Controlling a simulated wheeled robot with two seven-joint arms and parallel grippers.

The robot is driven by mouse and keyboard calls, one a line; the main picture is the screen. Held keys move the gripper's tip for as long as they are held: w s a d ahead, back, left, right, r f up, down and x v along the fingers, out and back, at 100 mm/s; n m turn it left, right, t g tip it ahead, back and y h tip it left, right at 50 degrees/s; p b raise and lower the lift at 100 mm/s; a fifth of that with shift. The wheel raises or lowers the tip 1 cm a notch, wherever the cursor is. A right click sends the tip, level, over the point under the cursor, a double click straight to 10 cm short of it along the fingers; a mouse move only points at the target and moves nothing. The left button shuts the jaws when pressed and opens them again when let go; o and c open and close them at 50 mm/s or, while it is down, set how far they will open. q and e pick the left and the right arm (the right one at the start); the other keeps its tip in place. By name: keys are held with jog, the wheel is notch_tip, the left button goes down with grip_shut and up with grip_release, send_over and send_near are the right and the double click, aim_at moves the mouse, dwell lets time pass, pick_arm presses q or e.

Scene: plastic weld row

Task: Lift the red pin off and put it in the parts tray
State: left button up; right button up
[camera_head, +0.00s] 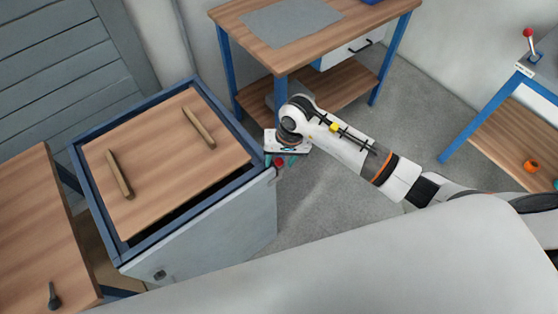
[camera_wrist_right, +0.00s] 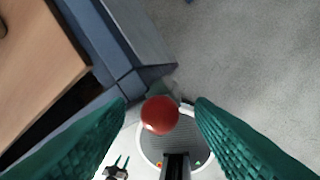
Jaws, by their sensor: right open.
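The red pin (camera_wrist_right: 160,115) shows its round red head between my right gripper's green fingers in the right wrist view. In the head view the red pin (camera_head: 279,162) is a small red spot beside the right corner of the blue-framed cabinet (camera_head: 224,188). My right gripper (camera_head: 280,160) is over it, fingers pointing down. In the right wrist view my right gripper (camera_wrist_right: 160,104) is open, with a finger on either side of the red head; I cannot tell whether they touch it. The pin's shaft is hidden. I cannot identify the parts tray for certain. My left gripper is not in view.
A wooden panel (camera_head: 165,160) with two bar handles lies in the cabinet's top frame. A workbench (camera_head: 250,25) with a grey mat (camera_head: 290,20) and a partly cut-off blue object (camera_head: 369,2) stands behind. A right-hand bench carries a red-knobbed lever (camera_head: 528,33).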

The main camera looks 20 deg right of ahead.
aim_at(281, 160)
jog(key=c, duration=1.1)
jog(key=shift+o, duration=0.2)
jog(key=shift+r, duration=0.1)
notch_tip(281, 160, up, 9)
jog(key=shift+r+b, duration=0.1)
jog(key=shift+b, duration=1)
jog(key=shift+r, duration=0.35)
